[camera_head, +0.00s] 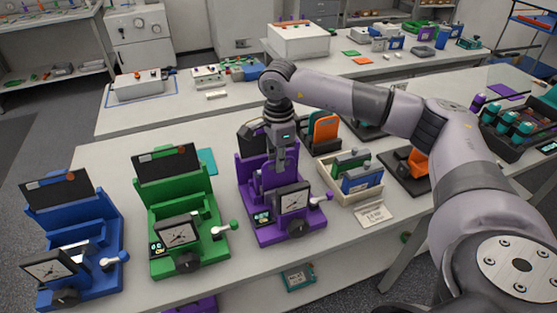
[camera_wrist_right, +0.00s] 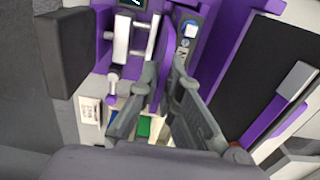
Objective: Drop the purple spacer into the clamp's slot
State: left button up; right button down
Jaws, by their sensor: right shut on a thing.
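The purple clamp (camera_head: 252,190) stands on the near table, right of a green and a blue one. I cannot tell whether the spacer touches the slot walls. My left gripper is out of view.
The green clamp (camera_head: 196,205) and blue clamp (camera_head: 100,225) stand to the left. A cream tray (camera_head: 366,193) with green and blue blocks is close on the right. An orange part (camera_head: 324,129) stands behind it. A dark crate of bottles (camera_head: 527,145) is at far right.

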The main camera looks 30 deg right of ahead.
dwell(0.3)
jog(key=shift+f+b, duration=0.6)
jog(key=shift+f, duration=0.1)
jog(key=shift+f+b, duration=0.35)
dwell(0.3)
jog(key=c, duration=1.7)
grip_release()
notch_tip(320, 180, up, 12)
jog(key=shift+r, duration=0.1)
